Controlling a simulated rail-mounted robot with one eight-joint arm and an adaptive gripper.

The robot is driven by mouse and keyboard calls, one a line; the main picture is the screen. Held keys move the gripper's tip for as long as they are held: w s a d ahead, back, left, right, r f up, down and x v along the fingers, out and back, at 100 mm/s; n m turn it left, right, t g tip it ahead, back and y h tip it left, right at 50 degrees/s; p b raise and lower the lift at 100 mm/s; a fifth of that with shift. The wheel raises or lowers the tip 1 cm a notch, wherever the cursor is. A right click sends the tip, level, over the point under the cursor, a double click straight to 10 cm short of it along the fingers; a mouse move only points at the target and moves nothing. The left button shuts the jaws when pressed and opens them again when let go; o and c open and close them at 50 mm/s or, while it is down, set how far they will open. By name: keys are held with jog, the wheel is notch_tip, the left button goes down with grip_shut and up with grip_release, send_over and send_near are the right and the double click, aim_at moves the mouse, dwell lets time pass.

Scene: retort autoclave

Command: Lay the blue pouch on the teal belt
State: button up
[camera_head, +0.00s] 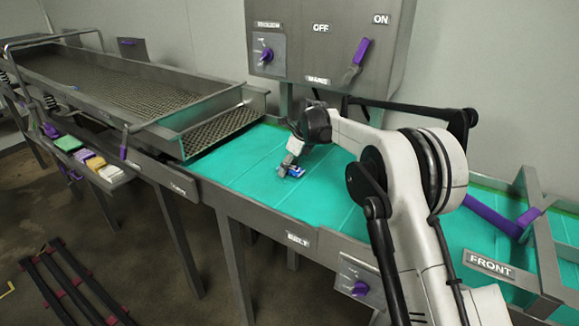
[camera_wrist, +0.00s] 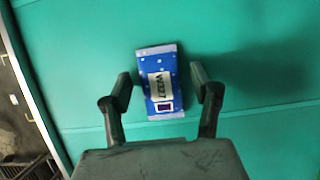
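The blue pouch (camera_wrist: 160,97) has a white label reading W227 and lies flat on the teal belt (camera_wrist: 85,60) in the wrist view. In the head view the blue pouch (camera_head: 296,171) shows small on the teal belt (camera_head: 325,205), just by my fingertips. My gripper (camera_wrist: 161,88) is open, with one finger on each side of the pouch and a narrow gap at both sides. In the head view my gripper (camera_head: 285,168) points down, low over the belt. I cannot tell its exact height above the belt.
A mesh-floored tray (camera_head: 130,85) adjoins the belt at the left. A shelf (camera_head: 120,179) below it holds green, purple, yellow and white packs. A control panel (camera_head: 330,40) with purple-handled switches stands behind. A purple bar (camera_head: 492,215) crosses the belt at right. Belt around the pouch is clear.

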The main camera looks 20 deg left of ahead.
aim_at(300, 171)
jog(key=shift+r, duration=0.15)
jog(key=w+b+v, duration=0.1)
jog(key=v, duration=1.1)
jog(key=shift+s, duration=0.45)
jog(key=s+d+r+n+t, duration=0.1)
jog(key=s+d+r+n, duration=0.1)
jog(key=d+r, duration=0.4)
jog(key=s+d+r+n+t, duration=0.1)
jog(key=s+d+r+n, duration=0.15)
jog(key=d, duration=0.55)
jog(key=s+d+r+n+t+h, duration=0.1)
jog(key=s+d+r+n, duration=0.2)
jog(key=s+d, duration=0.35)
jog(key=s+d+r+n, duration=0.2)
jog(key=s+d+n, duration=0.1)
jog(key=s+d, duration=0.4)
jog(key=s+d+f+n+t+h, duration=0.1)
jog(key=s+d+f+n, duration=0.4)
jog(key=s+d, duration=0.4)
jog(key=s+d+f+n+t+h, duration=0.2)
jog(key=s+d+f+n, duration=0.3)
jog(key=s, duration=1.2)
jog(key=d+f, duration=0.1)
jog(key=d, duration=0.3)
jog(key=shift+d, duration=0.35)
